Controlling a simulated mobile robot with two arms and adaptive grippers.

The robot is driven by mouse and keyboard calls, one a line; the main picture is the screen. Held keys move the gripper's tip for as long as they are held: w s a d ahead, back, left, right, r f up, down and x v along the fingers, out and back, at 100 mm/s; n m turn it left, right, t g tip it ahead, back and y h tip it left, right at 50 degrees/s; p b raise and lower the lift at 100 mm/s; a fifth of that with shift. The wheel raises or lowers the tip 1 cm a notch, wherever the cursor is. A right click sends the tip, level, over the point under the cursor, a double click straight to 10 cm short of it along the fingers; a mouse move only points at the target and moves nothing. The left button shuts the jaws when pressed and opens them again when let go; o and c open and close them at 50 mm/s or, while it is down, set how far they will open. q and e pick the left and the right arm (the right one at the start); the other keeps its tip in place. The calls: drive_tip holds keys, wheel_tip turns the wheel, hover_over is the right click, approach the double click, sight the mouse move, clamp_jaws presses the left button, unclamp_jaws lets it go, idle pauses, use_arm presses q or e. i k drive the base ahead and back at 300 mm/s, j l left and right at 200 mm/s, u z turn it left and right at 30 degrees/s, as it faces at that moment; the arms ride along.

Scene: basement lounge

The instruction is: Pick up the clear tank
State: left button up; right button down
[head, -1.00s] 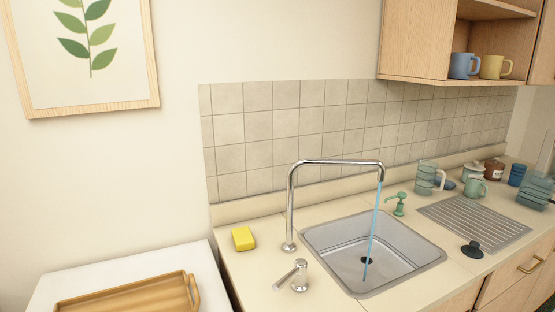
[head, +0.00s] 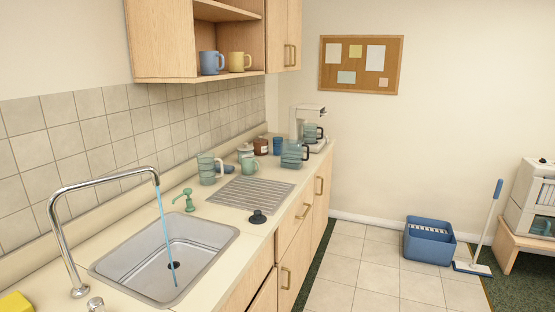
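Several clear, tinted vessels show in the head view, and I cannot tell for sure which is the clear tank. A clear bluish vessel with a dark handle (head: 291,155) stands on the counter near its front edge, before the coffee maker. A clear greenish jug with a pale handle (head: 206,170) stands farther left, behind the ribbed drainer. Another bluish vessel with a dark handle (head: 309,131) is in the white coffee maker (head: 308,112). Neither of my grippers is in view.
Blue water runs from the tap (head: 100,183) into the sink (head: 205,240). A black stopper (head: 258,217) lies beside the drainer (head: 250,192). Mugs and jars crowd the counter's back.

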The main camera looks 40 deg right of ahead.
sight(291, 151)
drive_tip(key=z, duration=1.5)
drive_tip(key=i, duration=0.15)
